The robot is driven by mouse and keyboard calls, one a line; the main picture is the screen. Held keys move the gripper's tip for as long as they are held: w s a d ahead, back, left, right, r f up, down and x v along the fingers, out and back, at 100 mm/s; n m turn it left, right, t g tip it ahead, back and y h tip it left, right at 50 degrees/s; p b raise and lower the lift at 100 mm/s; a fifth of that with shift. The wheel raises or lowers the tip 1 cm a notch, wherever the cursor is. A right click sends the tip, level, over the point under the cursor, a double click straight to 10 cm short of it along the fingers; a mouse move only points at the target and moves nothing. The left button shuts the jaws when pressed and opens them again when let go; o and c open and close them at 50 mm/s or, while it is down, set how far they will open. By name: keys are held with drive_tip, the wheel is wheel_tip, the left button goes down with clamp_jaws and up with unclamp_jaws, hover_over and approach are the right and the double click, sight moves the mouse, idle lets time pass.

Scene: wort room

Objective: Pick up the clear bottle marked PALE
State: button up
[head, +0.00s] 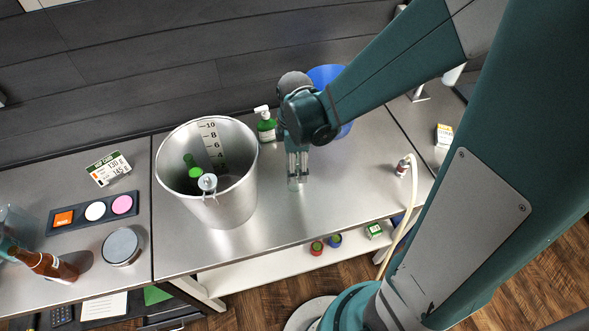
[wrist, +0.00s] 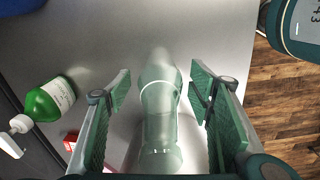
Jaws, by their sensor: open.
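A clear, pale-tinted bottle (wrist: 160,112) stands out against the steel bench in the wrist view. It lies between the two fingers of my gripper (wrist: 160,88), which are spread with a gap on either side of it. No label can be read on it, so I cannot tell whether it is marked PALE. In the head view my gripper (head: 297,172) points down over the middle of the bench, right of the bucket. The bottle is hard to make out there, largely hidden by the gripper.
A steel bucket (head: 233,199) with green-topped contents stands left of my gripper. A green pump bottle (head: 266,127) and a blue container (head: 325,75) stand behind. A brown bottle (head: 47,264) is at far left. A hose fitting (head: 402,168) is at right. Bench front is clear.

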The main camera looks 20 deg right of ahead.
idle(0.6)
drive_tip(key=c, duration=1.1)
drive_tip(key=shift+r+p, duration=0.3)
drive_tip(key=shift+r, duration=4.65)
